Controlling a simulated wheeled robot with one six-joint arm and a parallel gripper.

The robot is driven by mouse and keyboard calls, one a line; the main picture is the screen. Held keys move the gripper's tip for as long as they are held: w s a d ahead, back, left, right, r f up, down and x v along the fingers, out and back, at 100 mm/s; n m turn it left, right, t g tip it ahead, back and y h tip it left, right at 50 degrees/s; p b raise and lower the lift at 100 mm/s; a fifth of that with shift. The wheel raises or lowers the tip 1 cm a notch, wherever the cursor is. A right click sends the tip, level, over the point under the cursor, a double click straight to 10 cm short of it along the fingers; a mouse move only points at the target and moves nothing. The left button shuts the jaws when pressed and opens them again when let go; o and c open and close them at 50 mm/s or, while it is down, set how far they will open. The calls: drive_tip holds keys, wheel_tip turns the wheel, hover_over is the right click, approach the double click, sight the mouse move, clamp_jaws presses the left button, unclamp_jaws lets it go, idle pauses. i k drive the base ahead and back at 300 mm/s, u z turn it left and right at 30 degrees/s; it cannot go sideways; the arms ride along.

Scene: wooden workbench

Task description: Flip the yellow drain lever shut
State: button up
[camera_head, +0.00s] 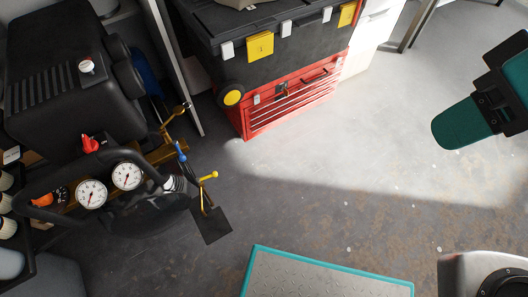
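Whether the lever is open or shut cannot be told at this size. A teal, round-ended part on a dark bracket (465,122) at the right edge appears to be my gripper, cut off by the frame. It is far right of the lever and touches nothing visible. Its opening cannot be made out.
Two white gauges (92,193), a red knob (90,144), a blue-tipped part (181,150) and a black curved handle crowd the lever's left. A red toolbox (297,103) under a black case stands behind. Grey floor (330,205) between lever and gripper is clear.

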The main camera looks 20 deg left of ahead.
sight(214, 174)
drive_tip(key=z, duration=0.35)
drive_tip(key=k, duration=0.85)
drive_tip(key=u, duration=1.35)
drive_tip(key=i, duration=0.5)
drive_tip(key=z, duration=0.05)
